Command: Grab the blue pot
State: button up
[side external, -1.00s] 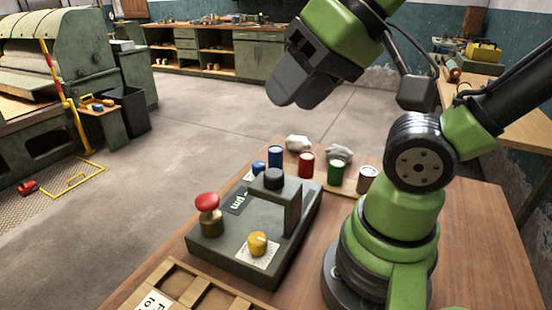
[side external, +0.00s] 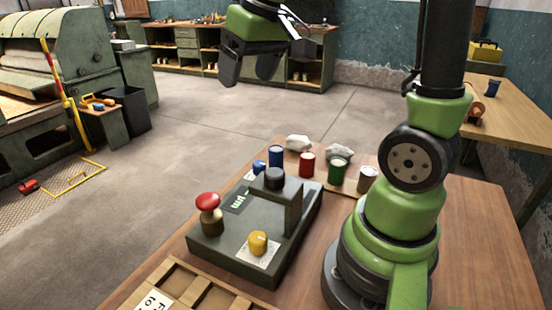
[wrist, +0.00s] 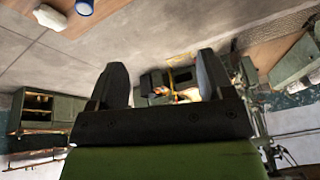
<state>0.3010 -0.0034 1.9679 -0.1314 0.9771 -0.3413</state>
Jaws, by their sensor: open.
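The blue pot (side external: 276,157) stands upright at the left end of a row of coloured pots on the workbench in the side external view. A small blue object (side external: 259,167) sits close to its left. In the wrist view a blue pot (wrist: 84,7) is cut off by the top edge, left of centre. My gripper (side external: 248,76) is open and empty, high above and apart from the pots, with its fingers pointing down. In the wrist view my gripper (wrist: 162,78) shows a wide gap between its two dark fingers.
A red pot (side external: 306,165), a green pot (side external: 338,171) and a pale-topped pot (side external: 367,179) stand right of the blue pot. Crumpled light lumps (side external: 298,143) lie behind. A control box (side external: 240,262) with a red knob (side external: 208,202) stands in front.

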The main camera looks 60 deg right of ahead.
jog(key=w+d+f+g, duration=0.2)
jog(key=w+d+f, duration=0.25)
jog(key=d, duration=0.25)
jog(key=n+g, duration=0.1)
jog(key=g, duration=0.1)
send_over(276, 148)
jog(key=a, duration=0.1)
jog(key=f, duration=1.2)
jog(key=shift+w+a+f, duration=0.1)
jog(key=shift+w+f, duration=0.1)
jog(key=f, duration=0.4)
jog(key=shift+s+d+f, duration=0.15)
jog(key=shift+d+f, duration=0.25)
jog(key=shift+f, duration=1.4)
jog(key=shift+d+f, duration=0.1)
jog(key=shift+f, duration=1.4)
jog(key=c, duration=1)
